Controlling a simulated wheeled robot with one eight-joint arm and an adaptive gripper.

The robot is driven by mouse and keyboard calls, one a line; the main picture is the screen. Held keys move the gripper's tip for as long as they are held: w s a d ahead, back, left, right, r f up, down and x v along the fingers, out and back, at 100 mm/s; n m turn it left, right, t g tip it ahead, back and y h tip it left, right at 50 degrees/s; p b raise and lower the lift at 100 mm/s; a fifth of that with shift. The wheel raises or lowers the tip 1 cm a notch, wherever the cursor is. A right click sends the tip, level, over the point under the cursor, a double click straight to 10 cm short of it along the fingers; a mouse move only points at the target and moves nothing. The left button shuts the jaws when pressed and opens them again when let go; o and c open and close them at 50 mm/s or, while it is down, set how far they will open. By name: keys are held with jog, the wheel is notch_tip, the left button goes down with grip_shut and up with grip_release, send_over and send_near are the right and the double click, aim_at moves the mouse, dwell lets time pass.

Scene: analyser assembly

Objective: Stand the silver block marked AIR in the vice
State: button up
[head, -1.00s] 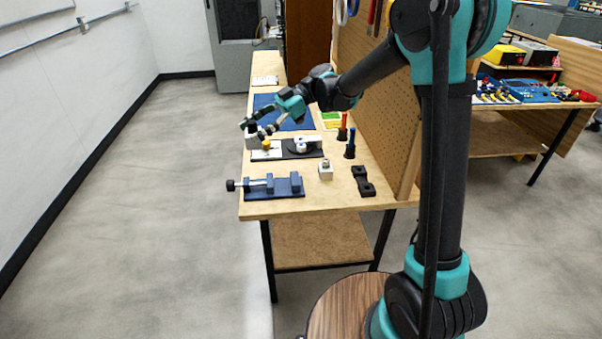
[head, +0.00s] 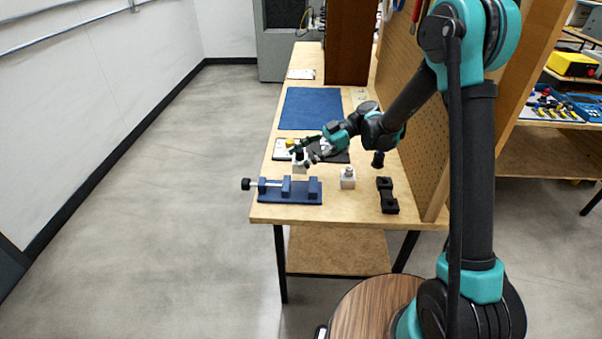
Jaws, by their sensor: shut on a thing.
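The blue vice (head: 305,197) lies near the front left of the bench, with its black knob pointing left and a gap between its jaws. My gripper (head: 302,157) is just behind and above the vice. It is shut on a small silver block (head: 299,168), which hangs below the fingers and looks about upright. The block appears apart from the vice. Its marking is too small to read, so I cannot tell whether it says AIR. The fingers hide its upper part.
A second pale block (head: 347,179) with a round top stands right of the vice. A black holder (head: 387,195) lies farther right. A blue mat (head: 311,108) lies behind my gripper. The pegboard (head: 413,140) bounds the bench's right side.

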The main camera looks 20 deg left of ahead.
notch_tip(320, 180, down, 7)
jog(key=shift+r, duration=0.15)
jog(key=o, duration=1.7)
jog(key=shift+r, duration=0.1)
jog(key=v, duration=0.7)
jog(key=shift+w+d, duration=0.15)
